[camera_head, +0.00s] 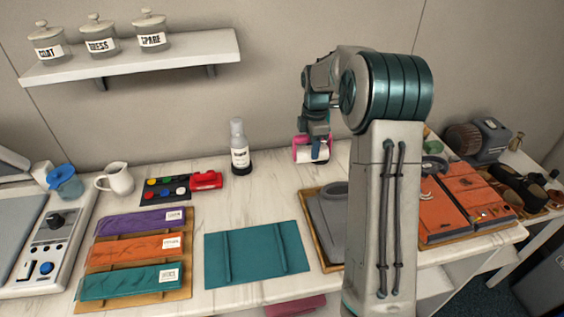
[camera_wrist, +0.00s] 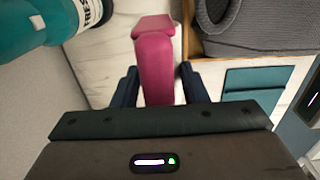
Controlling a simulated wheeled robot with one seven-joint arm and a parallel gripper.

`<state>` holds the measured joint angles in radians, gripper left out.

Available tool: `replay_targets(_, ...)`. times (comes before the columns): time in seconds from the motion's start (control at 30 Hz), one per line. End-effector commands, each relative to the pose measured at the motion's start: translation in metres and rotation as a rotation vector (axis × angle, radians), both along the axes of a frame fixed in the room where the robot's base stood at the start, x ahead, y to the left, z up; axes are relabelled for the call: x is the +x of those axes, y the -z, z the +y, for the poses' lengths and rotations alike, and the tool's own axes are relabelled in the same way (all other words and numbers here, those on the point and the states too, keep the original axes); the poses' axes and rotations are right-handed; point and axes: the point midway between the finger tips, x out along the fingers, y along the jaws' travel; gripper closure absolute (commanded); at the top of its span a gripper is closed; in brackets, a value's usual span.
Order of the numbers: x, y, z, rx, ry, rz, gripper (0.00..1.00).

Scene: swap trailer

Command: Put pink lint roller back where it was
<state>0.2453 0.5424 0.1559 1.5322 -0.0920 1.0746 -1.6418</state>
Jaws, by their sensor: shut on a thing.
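The pink lint roller (camera_head: 301,153) is at the back of the white counter, with its pale roll showing in the head view. My gripper (camera_head: 318,148) is shut on it. In the wrist view the pink lint roller (camera_wrist: 155,65) stands between the two dark fingers of my gripper (camera_wrist: 155,88). Its far end lies over the white counter surface. I cannot tell whether it touches the counter.
A spray bottle (camera_head: 239,148) stands left of the roller; a teal bottle (camera_wrist: 45,20) is close in the wrist view. A wooden tray (camera_head: 309,206) with a grey item is in front. A teal cloth (camera_head: 257,253) lies left of it. Bare counter (camera_head: 268,195) lies between.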

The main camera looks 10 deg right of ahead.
Motion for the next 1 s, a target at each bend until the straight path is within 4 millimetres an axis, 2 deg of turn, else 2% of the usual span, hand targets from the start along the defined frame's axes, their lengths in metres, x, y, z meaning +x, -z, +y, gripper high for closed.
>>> replay_targets(0.03,0.007,0.006,0.012,0.001,-0.006,0.003,0.82)
replay_targets(0.2,0.03,0.029,0.044,0.0,-0.004,0.002,0.82)
replay_targets(0.4,0.049,0.049,0.069,0.0,0.001,0.0,0.82)
replay_targets(0.57,0.053,0.057,0.075,0.0,0.004,0.001,0.82)
replay_targets(0.83,0.053,0.092,0.076,0.001,0.003,0.001,0.82)
replay_targets(1.0,0.054,0.096,0.075,0.001,0.003,-0.001,0.82)
